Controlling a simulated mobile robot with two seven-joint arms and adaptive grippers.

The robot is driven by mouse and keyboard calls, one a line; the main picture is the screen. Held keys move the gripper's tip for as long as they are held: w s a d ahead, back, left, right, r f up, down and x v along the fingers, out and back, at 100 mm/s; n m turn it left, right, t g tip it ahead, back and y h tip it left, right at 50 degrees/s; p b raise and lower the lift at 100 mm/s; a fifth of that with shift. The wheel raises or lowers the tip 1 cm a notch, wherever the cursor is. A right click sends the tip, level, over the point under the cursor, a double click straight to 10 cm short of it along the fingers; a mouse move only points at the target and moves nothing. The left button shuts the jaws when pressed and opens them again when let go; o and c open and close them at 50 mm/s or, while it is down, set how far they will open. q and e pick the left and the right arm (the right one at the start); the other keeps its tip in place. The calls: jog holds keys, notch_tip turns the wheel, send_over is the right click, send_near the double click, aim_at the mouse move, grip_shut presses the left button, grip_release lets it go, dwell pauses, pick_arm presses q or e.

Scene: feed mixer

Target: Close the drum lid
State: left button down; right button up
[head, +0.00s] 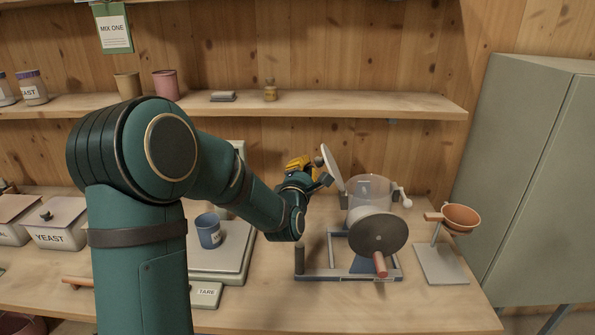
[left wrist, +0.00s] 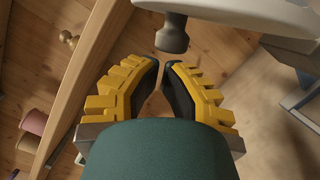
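The drum (head: 370,193) is a clear, upright cylinder on a metal frame on the bench. Its pale round lid (head: 332,168) stands tilted up at the drum's left side, so the drum's top is uncovered. A dark grey knob sits on the lid's outer face. In the left wrist view the lid (left wrist: 255,16) crosses the top edge, with the knob (left wrist: 172,34) just beyond my fingertips. My yellow left gripper (left wrist: 161,66) is partly open, with a narrow empty gap between its fingers. In the head view the left gripper (head: 314,167) is beside the knob. My right gripper is out of view.
A dark wheel (head: 378,234) with a red handle stands before the drum. An orange bowl on a stand (head: 460,217) is to the right, near a tall grey cabinet (head: 525,170). A blue cup (head: 208,231) stands on the scale at left. A shelf (head: 300,105) runs behind.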

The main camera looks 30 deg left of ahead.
pick_arm(q)
jog(key=shift+d+r, duration=0.1)
jog(key=shift+r, duration=0.05)
dwell(0.3)
jog(key=shift+w+d+r+m, duration=0.1)
jog(key=shift+r+m, duration=0.15)
jog(key=shift+m, duration=0.15)
